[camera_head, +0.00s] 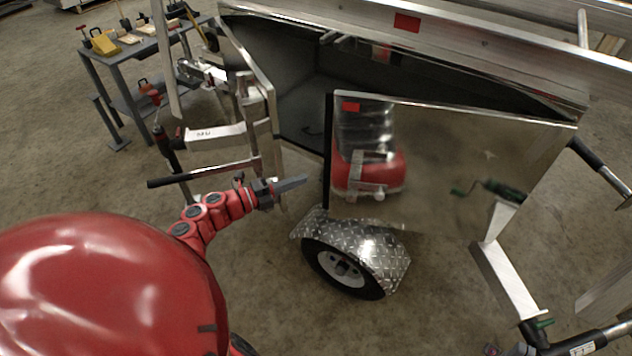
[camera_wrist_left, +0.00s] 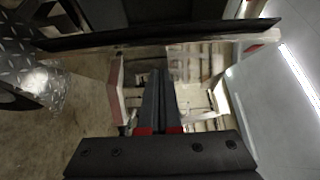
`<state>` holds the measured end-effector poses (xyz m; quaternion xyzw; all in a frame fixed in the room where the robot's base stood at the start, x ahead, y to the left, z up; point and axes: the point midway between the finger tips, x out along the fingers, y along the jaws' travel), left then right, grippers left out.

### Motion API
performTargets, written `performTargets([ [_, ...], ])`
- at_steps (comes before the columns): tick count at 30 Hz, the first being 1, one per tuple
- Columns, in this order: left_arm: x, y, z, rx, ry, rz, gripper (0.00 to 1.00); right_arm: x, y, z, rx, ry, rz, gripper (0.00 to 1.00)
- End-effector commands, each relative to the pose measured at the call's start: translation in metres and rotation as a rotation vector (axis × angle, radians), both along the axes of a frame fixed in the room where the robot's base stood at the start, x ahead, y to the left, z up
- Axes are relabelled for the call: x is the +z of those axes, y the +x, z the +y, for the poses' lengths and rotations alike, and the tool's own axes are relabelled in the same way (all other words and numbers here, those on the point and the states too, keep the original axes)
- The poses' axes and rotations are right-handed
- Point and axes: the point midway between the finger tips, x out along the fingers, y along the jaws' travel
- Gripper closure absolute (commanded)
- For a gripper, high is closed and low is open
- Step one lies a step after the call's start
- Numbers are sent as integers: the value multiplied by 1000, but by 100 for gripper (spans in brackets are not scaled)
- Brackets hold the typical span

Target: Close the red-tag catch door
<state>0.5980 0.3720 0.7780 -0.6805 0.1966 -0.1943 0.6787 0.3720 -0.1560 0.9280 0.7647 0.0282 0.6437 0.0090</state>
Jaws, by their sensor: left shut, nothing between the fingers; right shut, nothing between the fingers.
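The door (camera_head: 450,145) is a polished, mirror-like panel with a red tag (camera_head: 350,106) at its upper left corner. It stands ajar, its dark left edge apart from the trailer body, with the dark interior (camera_head: 290,90) showing behind it. My left gripper (camera_head: 290,185) is shut and empty, just left of the door's lower left edge and above the wheel fender. In the left wrist view its closed fingers (camera_wrist_left: 158,100) point towards a dark-edged panel that crosses the top. I cannot make out my right gripper.
A diamond-plate fender (camera_head: 375,245) and wheel (camera_head: 340,268) sit below the door. A metal frame with a black bar (camera_head: 200,174) stands left of my gripper. A workbench (camera_head: 150,45) with tools is at the back left. Another red tag (camera_head: 407,22) is on the upper rail.

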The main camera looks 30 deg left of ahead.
Motion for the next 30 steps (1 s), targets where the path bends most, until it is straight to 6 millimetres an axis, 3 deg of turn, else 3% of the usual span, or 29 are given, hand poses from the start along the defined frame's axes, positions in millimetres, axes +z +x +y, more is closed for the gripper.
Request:
performTargets([
  [6, -2, -13, 21, 2, 0, 2, 100, -6, 0, 0, 0, 0, 0, 100],
  [11, -13, -5, 18, 28, 78, 11, 100, -6, 0, 0, 0, 0, 0, 100],
  [18, -63, 36, -12, 152, 523, -6, 100, -4, 0, 0, 0, 0, 0, 100],
  [21, -73, 47, -30, 208, 736, -47, 100, -4, 0, 0, 0, 0, 0, 100],
  [26, -73, 48, -61, 313, 1048, -131, 100, -3, 0, 0, 0, 0, 0, 100],
  [30, -57, 31, -89, 426, 1275, -197, 100, -3, 0, 0, 0, 0, 1, 100],
])
